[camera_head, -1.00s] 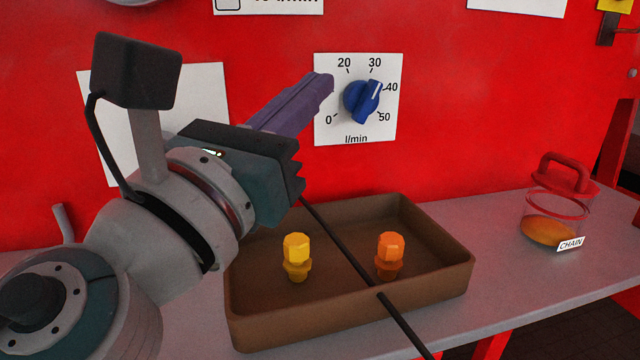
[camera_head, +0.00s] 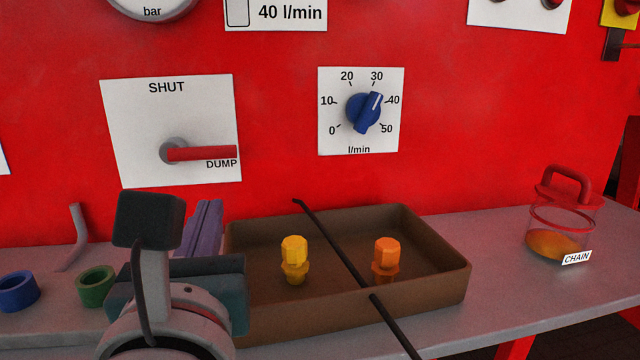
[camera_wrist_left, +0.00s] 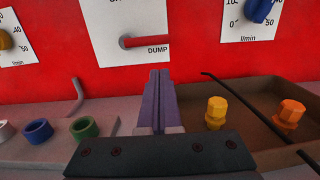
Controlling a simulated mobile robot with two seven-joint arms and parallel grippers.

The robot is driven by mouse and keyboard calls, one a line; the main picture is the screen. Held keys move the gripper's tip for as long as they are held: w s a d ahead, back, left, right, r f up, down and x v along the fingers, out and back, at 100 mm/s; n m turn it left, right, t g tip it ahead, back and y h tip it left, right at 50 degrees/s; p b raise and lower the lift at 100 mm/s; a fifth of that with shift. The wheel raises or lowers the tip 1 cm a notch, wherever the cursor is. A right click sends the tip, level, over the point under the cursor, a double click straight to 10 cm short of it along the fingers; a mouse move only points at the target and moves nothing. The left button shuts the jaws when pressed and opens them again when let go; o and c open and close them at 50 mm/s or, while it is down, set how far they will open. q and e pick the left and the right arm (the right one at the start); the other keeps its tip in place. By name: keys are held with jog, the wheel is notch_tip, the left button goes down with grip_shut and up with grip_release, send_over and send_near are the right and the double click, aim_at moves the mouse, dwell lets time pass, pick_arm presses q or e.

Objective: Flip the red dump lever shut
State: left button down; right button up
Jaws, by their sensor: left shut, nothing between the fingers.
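The red dump lever (camera_head: 202,153) is on a white plate (camera_head: 130,120) on the red panel. It lies horizontal and points right, at the DUMP label; the SHUT label is above its pivot. The lever also shows in the left wrist view (camera_wrist_left: 146,41). My left gripper (camera_head: 208,212) is shut and empty, its purple fingers together. It is below the lever plate, just left of the brown tray, and apart from the lever. In the left wrist view the fingers (camera_wrist_left: 158,85) point toward the panel, below the lever. My right gripper is not in view.
A brown tray (camera_head: 440,283) on the grey bench holds a yellow fitting (camera_head: 294,258) and an orange fitting (camera_head: 387,258). A thin dark rod (camera_head: 345,262) crosses it. A blue dial (camera_head: 363,112) is right of the lever. Blue (camera_head: 18,291) and green rings (camera_head: 95,286) stand left. A CHAIN jar (camera_head: 557,235) stands right.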

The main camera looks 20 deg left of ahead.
aim_at(202, 151)
pick_arm(q)
jog(key=x, duration=0.9)
jog(key=shift+w+a, duration=0.25)
jog(key=shift+w, duration=0.05)
